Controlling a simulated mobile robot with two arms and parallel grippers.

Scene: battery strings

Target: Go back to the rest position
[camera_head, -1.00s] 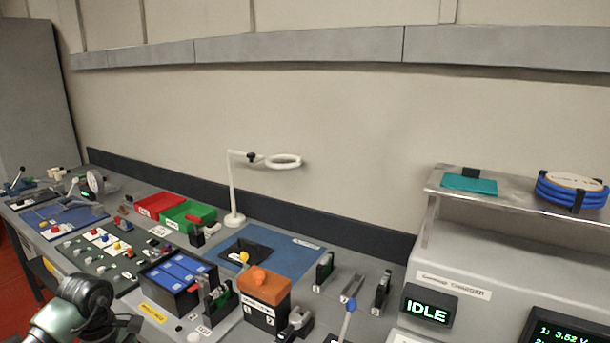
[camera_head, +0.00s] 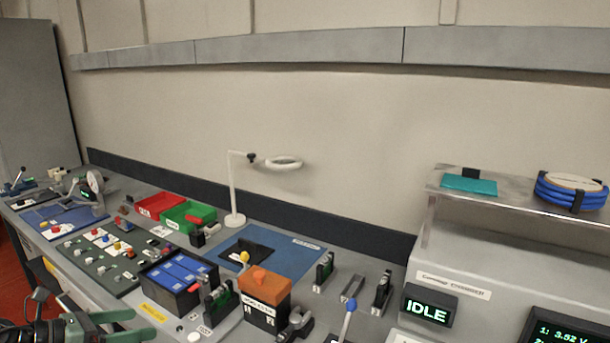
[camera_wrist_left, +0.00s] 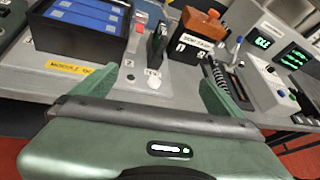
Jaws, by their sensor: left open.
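My left gripper (camera_head: 142,325) is at the bottom left of the head view, in front of the bench's front edge. Its two green fingers are spread and point right, with nothing between them. In the left wrist view the gripper (camera_wrist_left: 157,82) also shows open and empty, with the bench front ahead of it. My right gripper is in neither view.
A black module box (camera_head: 165,287) with blue cells stands near the front edge. An orange-topped block (camera_head: 265,288) and upright holders are to its right. Red (camera_head: 160,204) and green (camera_head: 188,217) bins lie behind. The charger (camera_head: 480,262) fills the right.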

